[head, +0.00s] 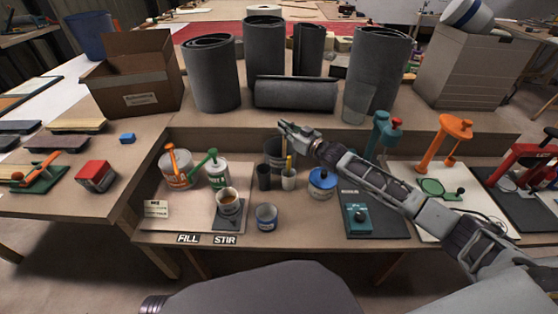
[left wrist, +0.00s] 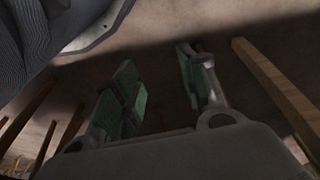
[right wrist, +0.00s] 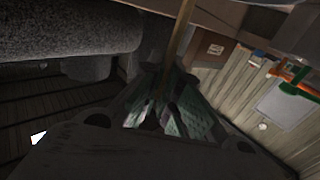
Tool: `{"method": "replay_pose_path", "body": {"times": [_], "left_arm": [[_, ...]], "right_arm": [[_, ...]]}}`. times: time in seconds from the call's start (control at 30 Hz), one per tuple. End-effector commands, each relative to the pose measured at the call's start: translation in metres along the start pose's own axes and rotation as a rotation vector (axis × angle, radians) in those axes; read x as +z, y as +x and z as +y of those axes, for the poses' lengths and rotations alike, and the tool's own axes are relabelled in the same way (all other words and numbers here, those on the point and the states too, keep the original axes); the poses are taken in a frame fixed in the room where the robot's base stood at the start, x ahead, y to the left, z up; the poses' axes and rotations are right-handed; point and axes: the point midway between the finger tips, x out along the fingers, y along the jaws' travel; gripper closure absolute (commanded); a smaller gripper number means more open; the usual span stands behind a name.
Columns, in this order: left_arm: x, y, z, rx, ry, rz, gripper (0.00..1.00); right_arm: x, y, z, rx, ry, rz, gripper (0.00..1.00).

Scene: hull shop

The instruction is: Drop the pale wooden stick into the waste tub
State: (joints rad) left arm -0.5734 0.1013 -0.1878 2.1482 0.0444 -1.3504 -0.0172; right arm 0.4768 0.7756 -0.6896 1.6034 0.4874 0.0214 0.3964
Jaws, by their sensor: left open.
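The pale wooden stick (head: 289,163) hangs roughly upright below my right gripper (head: 286,127) in the head view. In the right wrist view the stick (right wrist: 180,43) runs between the close-set fingers (right wrist: 166,95), which look shut on it. Its lower end is at a small white cup (head: 289,179); I cannot tell if it is inside. A dark grey tub (head: 273,150), apparently the waste tub, stands just behind, partly hidden by the stick. My left gripper (left wrist: 158,85) is open and empty in the left wrist view, over the floor; the head view does not show it.
A black cup (head: 264,177) stands beside the white cup.

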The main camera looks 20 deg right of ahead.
Motion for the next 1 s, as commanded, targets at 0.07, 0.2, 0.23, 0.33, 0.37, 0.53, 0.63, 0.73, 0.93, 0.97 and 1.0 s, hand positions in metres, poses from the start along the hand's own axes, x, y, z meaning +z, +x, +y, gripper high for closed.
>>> {"method": "replay_pose_path", "body": {"times": [0.07,0.2,0.23,0.33,0.37,0.53,0.63,0.73,0.93,0.97,1.0], "left_arm": [[-0.002,-0.003,0.001,0.003,0.001,0.011,0.58],[-0.006,-0.011,0.003,0.007,0.003,0.029,0.58],[-0.006,-0.012,0.003,0.008,0.003,0.031,0.58],[-0.008,-0.016,0.004,0.01,0.003,0.039,0.58],[-0.008,-0.017,0.004,0.01,0.004,0.04,0.58],[-0.01,-0.022,0.005,0.012,0.004,0.048,0.58],[-0.01,-0.022,0.005,0.012,0.004,0.049,0.58],[-0.01,-0.023,0.005,0.012,0.004,0.049,0.58],[-0.01,-0.023,0.005,0.012,0.004,0.049,0.58],[-0.01,-0.023,0.005,0.012,0.004,0.049,0.58],[-0.01,-0.022,0.005,0.012,0.004,0.049,0.58]], "right_arm": [[0.005,0.0,0.0,0.0,0.0,0.0,1.0],[0.011,0.0,0.0,0.0,0.0,0.0,1.0],[0.012,0.0,0.0,0.0,0.0,0.0,1.0],[0.014,0.0,0.0,0.0,0.0,0.0,1.0],[0.015,0.0,0.0,0.0,0.0,0.0,1.0],[0.016,0.0,0.0,0.0,0.0,0.0,1.0],[0.016,0.0,0.0,0.0,0.0,0.0,1.0],[0.016,0.0,0.0,0.0,0.0,0.0,1.0],[0.016,0.0,0.0,0.0,0.0,0.0,0.82],[0.016,0.0,0.0,0.0,0.0,0.0,0.78],[0.016,0.0,0.0,0.0,0.0,0.0,0.73]]}}
